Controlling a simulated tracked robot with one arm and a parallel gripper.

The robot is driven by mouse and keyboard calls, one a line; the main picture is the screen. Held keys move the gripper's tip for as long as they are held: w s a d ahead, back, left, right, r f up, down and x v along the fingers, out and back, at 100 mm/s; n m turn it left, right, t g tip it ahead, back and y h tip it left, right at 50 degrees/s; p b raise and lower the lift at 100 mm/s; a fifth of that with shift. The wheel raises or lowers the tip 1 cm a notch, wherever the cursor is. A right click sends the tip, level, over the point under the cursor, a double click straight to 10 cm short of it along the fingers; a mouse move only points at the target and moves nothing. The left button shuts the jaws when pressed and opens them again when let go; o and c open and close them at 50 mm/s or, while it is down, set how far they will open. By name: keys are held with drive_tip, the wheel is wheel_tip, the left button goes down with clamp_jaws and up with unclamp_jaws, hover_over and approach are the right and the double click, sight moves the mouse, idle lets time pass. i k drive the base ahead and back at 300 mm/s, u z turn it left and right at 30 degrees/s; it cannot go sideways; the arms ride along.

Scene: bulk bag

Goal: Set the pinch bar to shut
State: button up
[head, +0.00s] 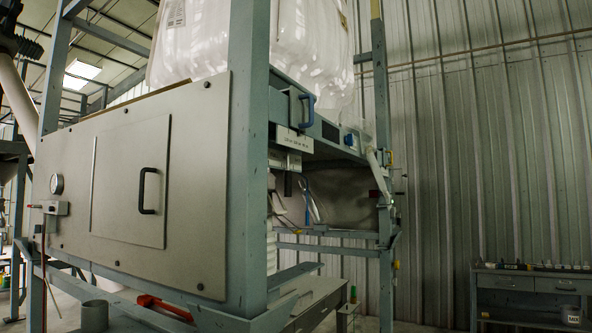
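A blue loop handle (301,108) sits on a grey bracket on the side beam of the steel frame, below the bulk bag (310,45). It may belong to the pinch bar, but I cannot tell for sure. A white label plate (293,140) is just under it, its text too small to read. The bar itself and the bag's neck are not clearly visible. A small blue part (350,140) is further right on the same beam. My gripper does not show in this view.
A large grey panel (75,215) with a black-handled door (130,185) covers the frame's near side. A frame post (248,150) stands just left of the blue handle. A workbench (530,283) stands at the lower right. Open space lies between the frame and the bench.

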sight(287, 173)
drive_tip(key=z, duration=0.15)
drive_tip(key=i, duration=2)
drive_tip(key=u, duration=0.4)
